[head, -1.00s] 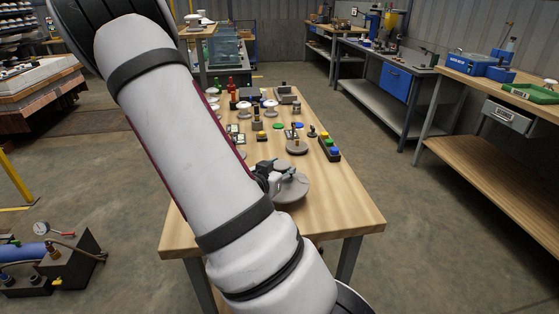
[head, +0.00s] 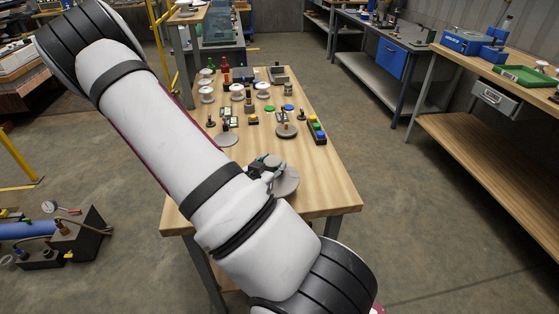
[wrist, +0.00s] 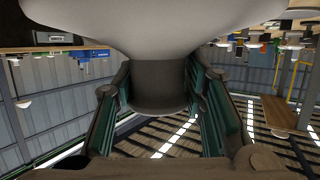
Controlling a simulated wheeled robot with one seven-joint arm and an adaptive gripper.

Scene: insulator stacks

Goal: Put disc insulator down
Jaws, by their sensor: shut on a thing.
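A grey disc insulator (head: 287,182) shows in the head view over the near part of the wooden table, partly hidden by my arm. My gripper (head: 268,166) is at its left side, at its top. In the wrist view, my gripper (wrist: 160,108) is shut on the grey cap of the disc insulator (wrist: 158,88). The wide pale disc fills the top of that view. I cannot tell whether the disc touches the table.
The wooden table (head: 325,187) has bare room at its near right. Another grey disc (head: 227,139) and a disc with an upright pin (head: 286,130) lie farther back. Several white insulators stand at the back.

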